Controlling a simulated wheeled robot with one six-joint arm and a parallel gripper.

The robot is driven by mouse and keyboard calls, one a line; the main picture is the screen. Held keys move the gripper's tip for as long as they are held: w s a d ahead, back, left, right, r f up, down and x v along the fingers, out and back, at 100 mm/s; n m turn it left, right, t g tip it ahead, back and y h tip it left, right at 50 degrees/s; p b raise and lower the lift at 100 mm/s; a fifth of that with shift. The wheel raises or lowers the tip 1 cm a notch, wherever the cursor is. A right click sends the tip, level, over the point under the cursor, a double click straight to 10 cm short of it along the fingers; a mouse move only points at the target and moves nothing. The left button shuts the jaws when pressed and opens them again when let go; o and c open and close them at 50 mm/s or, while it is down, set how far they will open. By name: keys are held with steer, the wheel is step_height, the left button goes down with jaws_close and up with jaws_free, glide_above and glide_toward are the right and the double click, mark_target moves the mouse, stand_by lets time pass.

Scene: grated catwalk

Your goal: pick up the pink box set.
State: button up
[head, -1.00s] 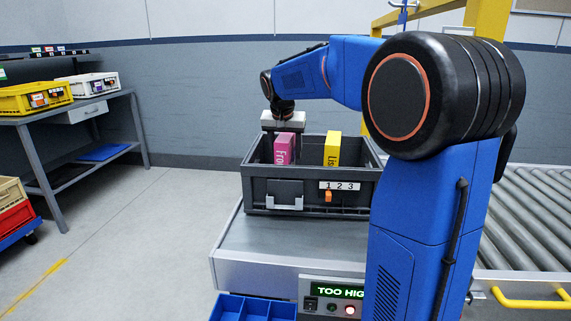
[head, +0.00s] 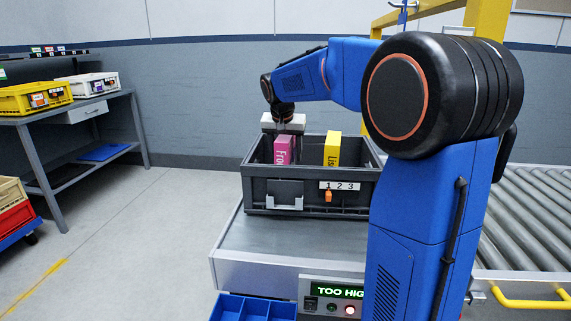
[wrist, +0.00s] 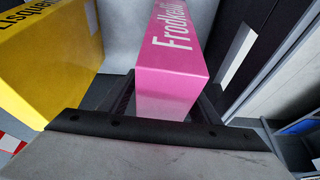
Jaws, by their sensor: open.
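The pink box set (head: 283,150) stands upright in a dark grey crate (head: 270,190), at its left part. It has white lettering and also shows in the wrist view (wrist: 172,85). My gripper (head: 283,133) is over the crate, at the pink box set from above and behind. In the wrist view the two dark fingers (wrist: 165,103) lie on either side of the pink box set, with the jaws open. The fingertips are partly hidden by the box.
A yellow box (head: 332,149) stands in the same crate to the right; it is close beside the gripper in the wrist view (wrist: 45,60). The crate rests on a scale (head: 250,240) reading "TOO HIG…". A roller conveyor (head: 530,215) lies to the right. A blue bin (head: 250,308) is in front.

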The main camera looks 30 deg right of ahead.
steer(key=c, duration=1.4)
steer(key=shift+r, duration=0.1)
steer(key=shift+c, duration=0.2)
